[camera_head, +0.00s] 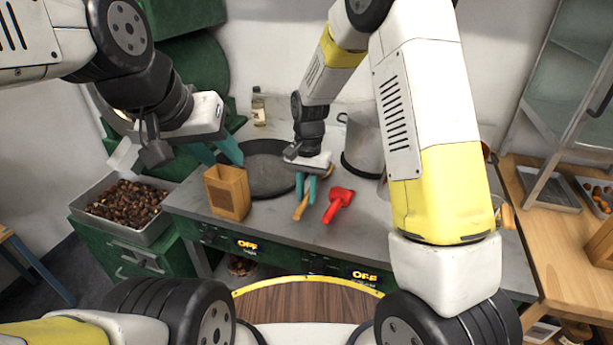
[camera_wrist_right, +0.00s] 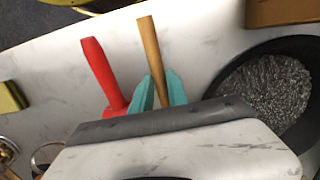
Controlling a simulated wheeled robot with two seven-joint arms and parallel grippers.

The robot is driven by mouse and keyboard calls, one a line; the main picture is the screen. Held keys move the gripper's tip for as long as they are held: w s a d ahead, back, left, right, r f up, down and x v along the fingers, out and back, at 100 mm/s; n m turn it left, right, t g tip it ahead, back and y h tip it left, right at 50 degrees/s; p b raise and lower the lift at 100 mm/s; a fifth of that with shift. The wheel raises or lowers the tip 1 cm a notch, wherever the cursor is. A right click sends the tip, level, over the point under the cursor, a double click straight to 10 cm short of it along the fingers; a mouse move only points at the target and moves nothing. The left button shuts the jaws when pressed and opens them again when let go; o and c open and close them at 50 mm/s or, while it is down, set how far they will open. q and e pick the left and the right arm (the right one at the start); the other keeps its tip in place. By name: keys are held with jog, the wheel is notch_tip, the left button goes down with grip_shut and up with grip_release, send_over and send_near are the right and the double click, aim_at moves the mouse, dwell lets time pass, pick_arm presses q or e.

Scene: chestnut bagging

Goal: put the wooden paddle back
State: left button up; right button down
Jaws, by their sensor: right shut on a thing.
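The wooden paddle's light-brown handle (camera_head: 301,208) sticks out below my right gripper (camera_head: 306,184) over the grey counter. In the right wrist view the handle (camera_wrist_right: 151,55) runs between the two teal fingers of the right gripper (camera_wrist_right: 160,92), which is shut on it. The paddle's other end is hidden behind the gripper body. My left gripper (camera_head: 216,151) is above the counter's left part, behind the wooden box. Its teal fingers stand apart and nothing shows between them.
A red-handled tool (camera_head: 339,203) lies just right of the paddle, also seen in the wrist view (camera_wrist_right: 100,70). A black pan (camera_head: 270,168) stands behind, a wooden box (camera_head: 228,192) to the left, and a metal pot (camera_head: 362,145) at the back. A chestnut tray (camera_head: 150,236) is far left.

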jog(key=shift+f, duration=0.25)
jog(key=c, duration=1.2)
grip_release()
jog(key=shift+r, duration=0.1)
jog(key=r, duration=0.7)
jog(key=shift+w+d+r, duration=0.15)
jog(key=shift+w+r, duration=0.2)
jog(key=shift+r, duration=0.05)
jog(key=s+d+r+n+t+y, duration=0.1)
jog(key=s+d+r+t, duration=0.1)
jog(key=s+d+r, duration=0.45)
jog(key=s+d+r+n+t+y, duration=0.1)
jog(key=s+d+r+t, duration=0.2)
jog(key=r, duration=0.6)
jog(key=s+d+r+n+t, duration=0.2)
jog(key=s+d, duration=0.2)
jog(key=s, duration=0.7)
jog(key=shift+d+r, duration=0.15)
